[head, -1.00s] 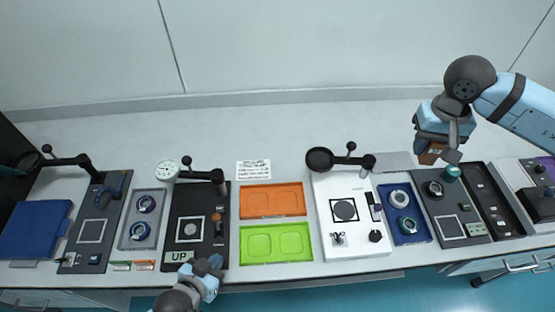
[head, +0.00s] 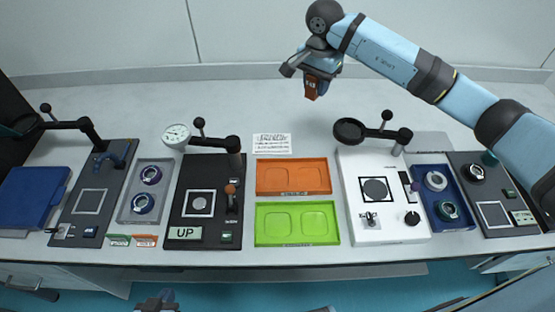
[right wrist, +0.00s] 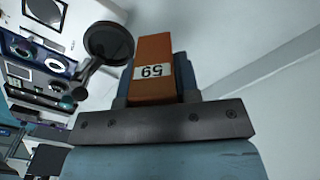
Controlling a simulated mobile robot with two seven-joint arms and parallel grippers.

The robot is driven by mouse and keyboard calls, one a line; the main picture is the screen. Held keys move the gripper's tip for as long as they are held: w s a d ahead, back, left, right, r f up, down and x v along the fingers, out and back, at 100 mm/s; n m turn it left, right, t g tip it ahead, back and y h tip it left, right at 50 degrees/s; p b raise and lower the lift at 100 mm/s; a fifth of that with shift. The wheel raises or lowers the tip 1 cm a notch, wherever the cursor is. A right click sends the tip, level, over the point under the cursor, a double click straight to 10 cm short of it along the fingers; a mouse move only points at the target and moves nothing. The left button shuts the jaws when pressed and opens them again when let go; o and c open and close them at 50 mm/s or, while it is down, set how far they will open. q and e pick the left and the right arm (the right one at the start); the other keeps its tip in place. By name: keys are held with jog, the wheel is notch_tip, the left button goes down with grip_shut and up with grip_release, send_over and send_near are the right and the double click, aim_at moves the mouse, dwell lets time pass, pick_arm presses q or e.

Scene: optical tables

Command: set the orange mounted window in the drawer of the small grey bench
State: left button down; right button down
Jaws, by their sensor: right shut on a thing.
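The orange mounted window (head: 311,89) is an orange block with a white number label. My right gripper (head: 315,77) is shut on it and holds it up in front of the back wall, beyond the orange tray in the head view. In the right wrist view the orange block (right wrist: 153,48) sticks out past the gripper (right wrist: 156,92), its label upside down. My left gripper (head: 157,302) is cut off by the bottom edge of the head view, so its jaws cannot be made out. No open drawer of a small grey bench can be made out.
The long table carries an orange tray (head: 292,191), a green tray (head: 297,239), a white device (head: 352,222), a black "UP" panel (head: 175,219), and a blue tray (head: 428,225). Round heads on swing arms, one (head: 350,130), rise above it. The back strip is mostly clear.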

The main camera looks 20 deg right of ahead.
aim_at(309, 147)
jog(key=shift+w+d+f+m, duration=0.2)
jog(key=shift+f+m, duration=0.2)
jog(key=shift+f, duration=0.3)
notch_tip(309, 147, down, 20)
jog(key=shift+r, duration=0.15)
jog(key=shift+f, duration=0.2)
jog(key=c, duration=0.8)
grip_release()
jog(key=shift+c, duration=0.2)
